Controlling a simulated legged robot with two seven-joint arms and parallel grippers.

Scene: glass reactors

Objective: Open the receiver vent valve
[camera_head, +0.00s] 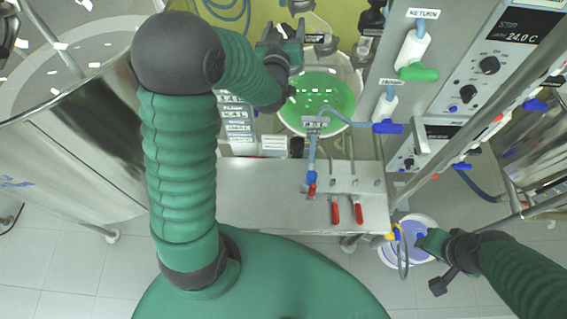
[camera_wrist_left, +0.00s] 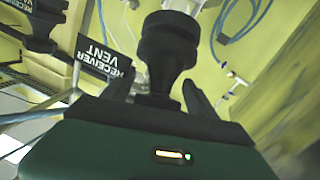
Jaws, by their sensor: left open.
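The receiver vent valve shows in the left wrist view as a black ribbed knob (camera_wrist_left: 168,50) on a stem. A black label reading RECEIVER VENT (camera_wrist_left: 103,58) is just left of it. My left gripper (camera_wrist_left: 158,78) is open, with one finger on each side of the knob's lower part; I cannot tell whether they touch it. In the head view my left gripper (camera_head: 285,42) is at the top centre, above the glass vessel with green liquid (camera_head: 318,98), and hides part of the fittings there. My right gripper (camera_head: 434,262) is low at the right; its jaw opening is unclear.
A valve with a green handle (camera_head: 418,73) and one with a blue handle (camera_head: 387,127) are on the panel at right. A bucket (camera_head: 407,240) stands on the floor by my right gripper. A steel tank (camera_head: 75,140) is at left.

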